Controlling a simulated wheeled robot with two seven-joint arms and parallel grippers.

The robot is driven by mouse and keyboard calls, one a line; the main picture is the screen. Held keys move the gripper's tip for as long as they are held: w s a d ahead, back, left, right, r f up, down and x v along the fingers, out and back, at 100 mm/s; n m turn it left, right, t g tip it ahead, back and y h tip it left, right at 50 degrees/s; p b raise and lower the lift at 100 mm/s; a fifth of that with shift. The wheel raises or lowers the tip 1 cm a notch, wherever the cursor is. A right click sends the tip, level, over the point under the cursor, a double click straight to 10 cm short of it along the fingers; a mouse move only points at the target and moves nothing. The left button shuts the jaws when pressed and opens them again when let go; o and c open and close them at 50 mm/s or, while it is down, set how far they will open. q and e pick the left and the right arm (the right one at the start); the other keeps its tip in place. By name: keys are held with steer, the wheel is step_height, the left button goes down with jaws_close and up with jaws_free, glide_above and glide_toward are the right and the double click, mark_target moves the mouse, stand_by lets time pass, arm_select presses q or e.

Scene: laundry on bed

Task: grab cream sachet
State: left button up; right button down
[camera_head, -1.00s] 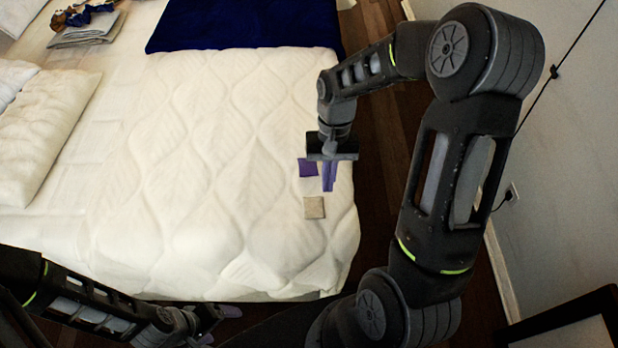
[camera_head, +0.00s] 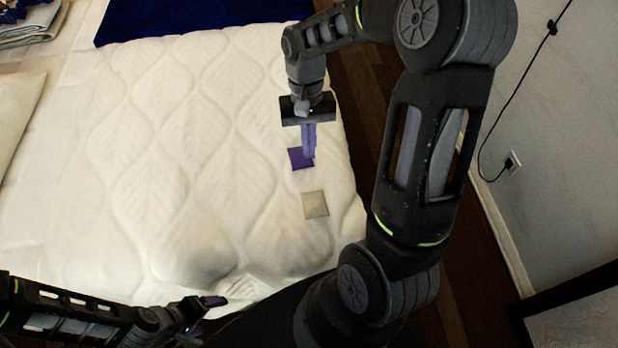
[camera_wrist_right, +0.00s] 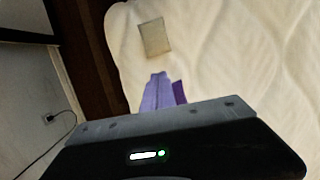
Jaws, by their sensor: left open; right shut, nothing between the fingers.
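The cream sachet (camera_head: 315,205) is a small flat beige square lying on the white quilt near the bed's right edge. It also shows in the right wrist view (camera_wrist_right: 154,37), ahead of the fingers. My right gripper (camera_head: 309,154) has purple fingers pointing down and is shut and empty. It is just behind the sachet in the head view, apart from it, and partly covers a dark purple sachet (camera_head: 296,160). In the right wrist view the fingers (camera_wrist_right: 155,80) are together. My left gripper (camera_head: 208,308) is open at the bottom left, in front of the bed, far from the sachet.
The white quilt (camera_head: 180,130) is wavy and mostly bare. A dark blue cloth (camera_head: 190,15) lies at the back. A pillow (camera_head: 15,115) and folded cloth (camera_head: 30,32) are at the left. A narrow floor strip (camera_head: 365,100) and wall (camera_head: 560,190) are at the right.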

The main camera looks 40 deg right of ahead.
mark_target(311, 190)
arm_select(q)
steer(key=shift+r, duration=0.1)
arm_select(e)
steer(key=x, duration=1)
steer(key=shift+s, duration=0.1)
